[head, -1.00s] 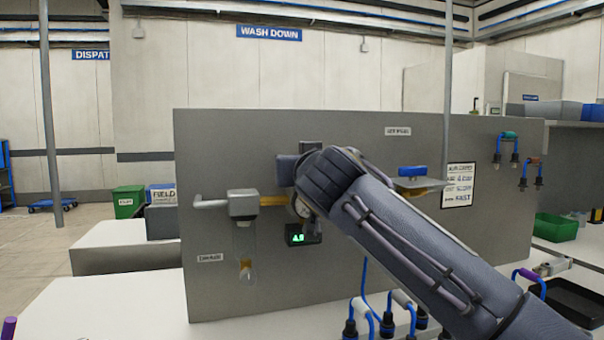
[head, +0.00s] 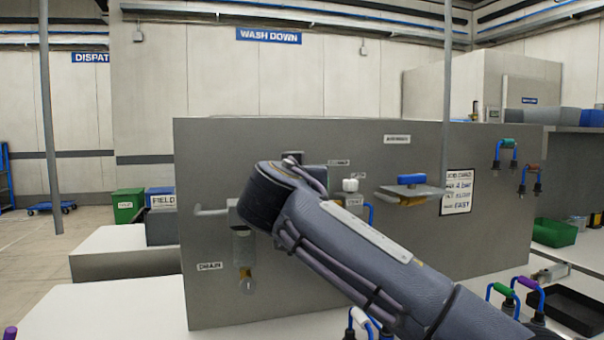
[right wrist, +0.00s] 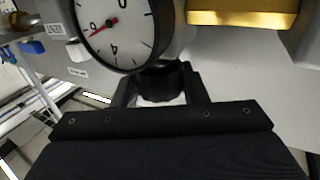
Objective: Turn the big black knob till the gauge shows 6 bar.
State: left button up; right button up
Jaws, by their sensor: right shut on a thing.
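The round white gauge (right wrist: 115,25) with black numbers and a red needle shows upside down in the right wrist view, cut by the top edge. Its needle slants toward the lower left of the picture, and I cannot read an exact value. My right gripper (right wrist: 162,88) has its two fingers around the black knob (right wrist: 160,70), below the gauge in that view, and is shut on it. In the head view my right arm and wrist hide the knob, the gauge and the gripper's fingers. My left gripper is in neither view.
The grey panel (head: 300,300) stands on a white bench. A filter bowl (head: 243,250) hangs left of my wrist. A white button (head: 350,185), a blue-handled part (head: 411,180) and a printed card (head: 457,192) are to the right. A brass part (right wrist: 240,12) is beside the gauge.

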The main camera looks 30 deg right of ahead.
jog(key=shift+a, duration=0.1)
jog(key=o, duration=0.9)
jog(key=shift+r, duration=0.1)
jog(key=shift+o, duration=0.2)
jog(key=shift+s, duration=0.1)
jog(key=v, duration=0.7)
jog(key=shift+s+a, duration=0.25)
